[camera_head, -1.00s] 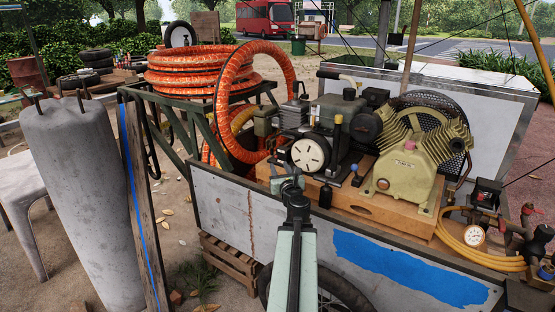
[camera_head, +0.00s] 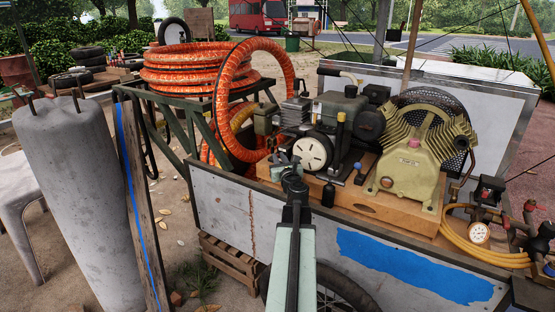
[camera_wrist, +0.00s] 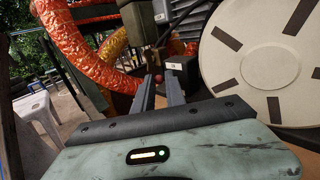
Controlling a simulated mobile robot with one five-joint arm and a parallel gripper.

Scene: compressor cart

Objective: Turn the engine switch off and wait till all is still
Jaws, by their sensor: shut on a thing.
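The engine (camera_head: 345,108) stands on the cart, with a white disc with dark marks (camera_head: 313,152) on its near face. The disc (camera_wrist: 262,55) fills the right of the wrist view. My gripper (camera_head: 284,164) is just left of and below the disc in the head view. In the wrist view, my gripper's two fingers (camera_wrist: 159,88) are close together around a small red knob (camera_wrist: 158,78). A dark box with a white label (camera_wrist: 182,70) is right behind them. I cannot tell for sure whether the knob is the engine switch. The switch's marking is not readable.
A tan compressor pump (camera_head: 412,160) with a meshed wheel stands right of the engine. An orange hose (camera_head: 238,130) loops close on the left. A gauge (camera_head: 480,233) and yellow hose are at the right. A grey cylinder (camera_head: 78,200) stands at the left.

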